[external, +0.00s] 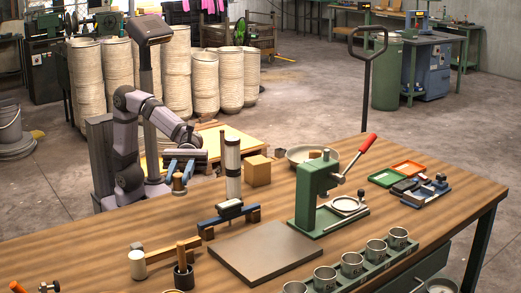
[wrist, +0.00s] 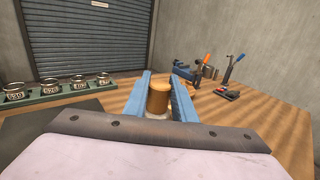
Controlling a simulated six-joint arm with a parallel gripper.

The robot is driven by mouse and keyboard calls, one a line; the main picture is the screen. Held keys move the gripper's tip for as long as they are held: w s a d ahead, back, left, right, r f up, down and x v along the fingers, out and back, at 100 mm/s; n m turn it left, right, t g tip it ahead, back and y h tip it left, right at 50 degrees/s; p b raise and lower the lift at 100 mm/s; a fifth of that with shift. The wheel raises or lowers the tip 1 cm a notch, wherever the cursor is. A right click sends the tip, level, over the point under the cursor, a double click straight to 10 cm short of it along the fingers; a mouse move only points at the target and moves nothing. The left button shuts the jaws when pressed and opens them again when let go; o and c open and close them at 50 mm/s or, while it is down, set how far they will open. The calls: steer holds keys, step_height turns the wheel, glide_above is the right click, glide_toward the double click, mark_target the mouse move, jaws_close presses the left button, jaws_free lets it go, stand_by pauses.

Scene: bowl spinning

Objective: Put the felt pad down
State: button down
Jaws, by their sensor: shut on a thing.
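My gripper (external: 180,168) is at the left, near the table's far edge in the external view. Its blue fingers also show in the wrist view (wrist: 160,84). They are shut on a small piece with a round wooden grip (wrist: 158,98) and a pale lower part, which I take to be the felt pad; it shows below the fingers in the external view (external: 179,184). It appears held off the wooden table (external: 400,219), but the gap beneath is hard to judge. The pad's underside is hidden.
A white-and-dark column (external: 233,168) and a tan block (external: 257,171) stand to the right of my gripper. A green lever press (external: 318,194) stands mid-table. A grey slab (external: 265,252) and a rack of tins (external: 352,264) lie nearer the front. Bare wood shows between them.

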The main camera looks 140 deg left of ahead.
mark_target(180, 175)
steer(key=r, duration=0.8)
steer(key=shift+w+a+r, duration=0.1)
steer(key=shift+a+r, duration=0.25)
steer(key=w+a+r+n+t+y+p, duration=0.15)
steer(key=a+n+t+y+p, duration=0.5)
steer(key=a, duration=2.95)
steer(key=s+a+f+n+g+y, duration=0.15)
steer(key=s+a+n+y, duration=0.25)
steer(key=s+a+y, duration=0.55)
steer(key=s+a+n+g+y, duration=0.35)
steer(key=s+a, duration=0.65)
steer(key=a, duration=0.9)
steer(key=shift+y, duration=0.35)
steer(key=shift+s+f+p, duration=0.2)
steer(key=shift+f+p, duration=0.4)
steer(key=shift+f, duration=10.05)
